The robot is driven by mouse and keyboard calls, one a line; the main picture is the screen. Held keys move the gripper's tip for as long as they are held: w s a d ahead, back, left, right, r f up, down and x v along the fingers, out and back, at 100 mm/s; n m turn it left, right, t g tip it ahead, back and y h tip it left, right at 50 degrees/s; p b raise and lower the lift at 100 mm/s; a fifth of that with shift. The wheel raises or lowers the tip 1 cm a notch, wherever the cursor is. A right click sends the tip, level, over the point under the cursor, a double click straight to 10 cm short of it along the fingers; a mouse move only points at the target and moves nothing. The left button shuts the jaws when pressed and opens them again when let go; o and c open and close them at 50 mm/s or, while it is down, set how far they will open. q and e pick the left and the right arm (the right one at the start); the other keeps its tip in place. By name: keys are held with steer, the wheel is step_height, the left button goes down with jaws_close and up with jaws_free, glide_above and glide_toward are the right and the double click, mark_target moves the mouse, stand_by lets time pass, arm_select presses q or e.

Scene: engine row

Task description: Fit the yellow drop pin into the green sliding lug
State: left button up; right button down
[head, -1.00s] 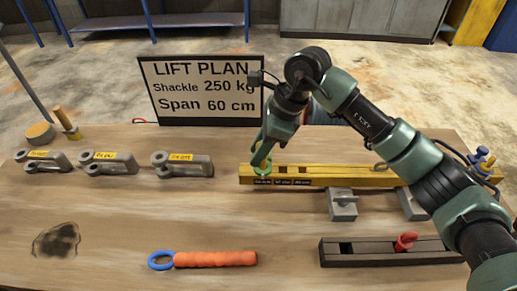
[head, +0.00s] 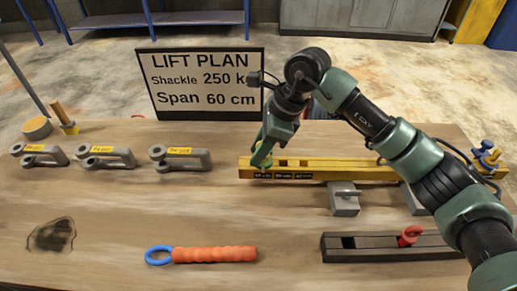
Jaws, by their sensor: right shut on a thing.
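My right gripper (head: 262,152) points down at the left end of the yellow beam (head: 340,172). It is shut on the green sliding lug (head: 262,162), a green ring-like part at that end of the beam; the fingers partly hide it. My left gripper is not in view.
Several grey shackles (head: 105,159) with yellow labels lie at left. An orange handle with a blue ring (head: 215,255) lies in front. A dark rail with a red part (head: 408,236) is front right. A lift plan sign (head: 205,85) stands behind.

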steer(key=c, duration=1)
jaws_free()
steer(key=shift+c, duration=0.2)
steer(key=shift+r, duration=0.1)
steer(key=shift+d, duration=0.1)
steer(key=shift+w+d+r, duration=0.1)
steer(key=shift+r, duration=0.3)
steer(key=b+v, duration=0.1)
steer(key=v, duration=0.5)
steer(key=shift+d, duration=0.1)
steer(key=shift+s+r, duration=0.25)
steer(key=shift+r, duration=0.15)
